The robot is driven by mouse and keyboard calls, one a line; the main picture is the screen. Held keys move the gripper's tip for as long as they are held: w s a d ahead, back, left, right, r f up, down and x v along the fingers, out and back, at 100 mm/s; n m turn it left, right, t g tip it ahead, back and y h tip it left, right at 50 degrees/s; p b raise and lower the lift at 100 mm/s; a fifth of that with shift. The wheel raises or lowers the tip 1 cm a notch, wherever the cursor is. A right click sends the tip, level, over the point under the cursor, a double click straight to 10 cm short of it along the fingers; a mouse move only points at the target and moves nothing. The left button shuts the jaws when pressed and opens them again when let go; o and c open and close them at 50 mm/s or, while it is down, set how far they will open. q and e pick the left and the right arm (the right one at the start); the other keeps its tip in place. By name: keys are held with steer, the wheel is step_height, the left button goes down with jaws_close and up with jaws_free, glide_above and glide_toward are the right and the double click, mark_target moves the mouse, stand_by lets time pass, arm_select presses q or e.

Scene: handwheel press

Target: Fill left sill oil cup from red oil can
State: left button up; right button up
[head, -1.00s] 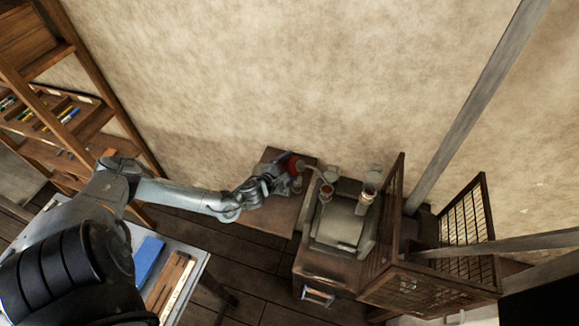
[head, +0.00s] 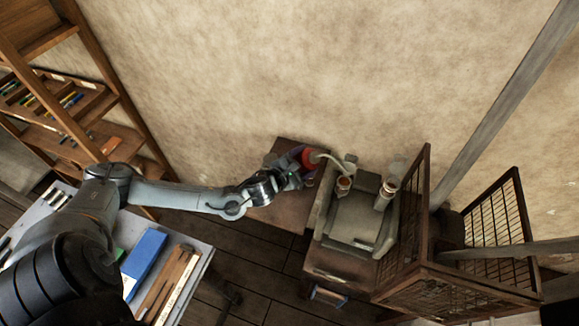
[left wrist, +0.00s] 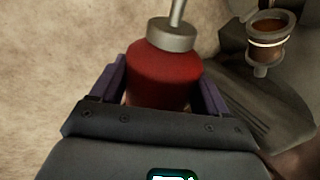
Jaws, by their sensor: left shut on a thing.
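My left gripper (head: 296,165) is shut on the red oil can (head: 308,158). In the left wrist view the can (left wrist: 165,78) sits between the purple finger pads, with a grey collar and a thin spout running out of the top of the frame. In the head view the pale curved spout reaches right, close to the left sill oil cup (head: 343,184) on the press. I cannot tell whether its tip is over the cup or whether oil flows. The left wrist view shows a cup (left wrist: 268,38) with brown contents and a pale band. My right gripper is out of view.
A second cup (head: 388,189) stands to the right on the press (head: 358,222). A mesh guard (head: 410,225) rises at the press's right side. A small brown table (head: 282,212) lies below my gripper. A shelf rack (head: 110,75) stands at left.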

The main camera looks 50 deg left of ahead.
arm_select(q)
steer(key=w+f+b, duration=0.1)
steer(key=b, duration=0.3)
steer(key=shift+a+f, duration=0.1)
steer(key=shift+f, duration=0.15)
steer(key=shift+w+f+n+b, duration=0.15)
steer(key=shift+w+n+b, duration=0.2)
steer(key=shift+b, duration=0.4)
steer(key=shift+h, duration=0.4)
steer(key=shift+w+d+f+n+t+b, duration=0.2)
steer(key=shift+d+n, duration=0.15)
steer(key=shift+n, duration=0.15)
steer(key=shift+w+d+f+n+t+b, duration=0.1)
steer(key=shift+d+n+t+b, duration=0.15)
steer(key=shift+n, duration=0.2)
steer(key=shift+w+d+n+t+h, duration=0.1)
steer(key=shift+d+n+t+h, duration=0.25)
steer(key=shift+d+n, duration=0.5)
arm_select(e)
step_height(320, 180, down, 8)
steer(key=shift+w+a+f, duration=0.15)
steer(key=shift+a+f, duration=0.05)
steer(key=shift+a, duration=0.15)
